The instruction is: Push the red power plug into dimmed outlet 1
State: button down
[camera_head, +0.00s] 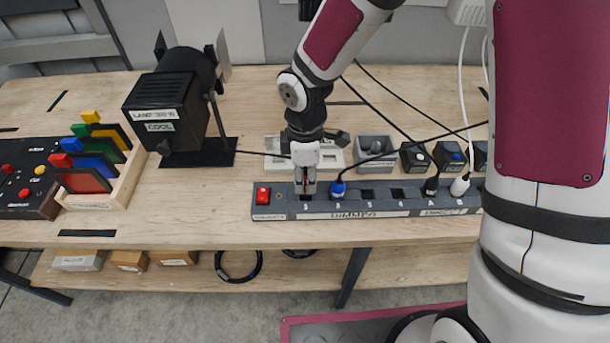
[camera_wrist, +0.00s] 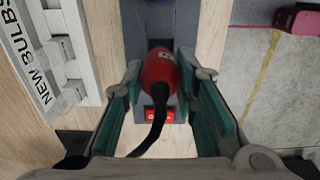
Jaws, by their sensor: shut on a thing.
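The red power plug (camera_wrist: 160,72) sits between the two fingers of my gripper (camera_wrist: 160,68) in the wrist view, with its black cord trailing toward the camera. In the head view my gripper (camera_head: 305,187) points down at the first outlet position of the dark power strip (camera_head: 350,205), just right of the red rocker switch (camera_head: 262,194). The gripper is shut on the plug. Outlet 1 itself is hidden under the plug and fingers. I cannot tell whether the plug's pins are in the outlet.
A blue plug (camera_head: 338,188) stands in the outlet close to the right of my gripper. Black (camera_head: 431,186) and white (camera_head: 460,185) plugs fill outlets at the right. A black lamp (camera_head: 175,100) and a rack of colored filters (camera_head: 95,160) stand left. The "NEW BULBS" tray (camera_wrist: 50,60) lies behind the strip.

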jog(key=shift+f+b, duration=0.75)
jog(key=shift+f, duration=0.9)
jog(key=c, duration=1.2)
grip_release()
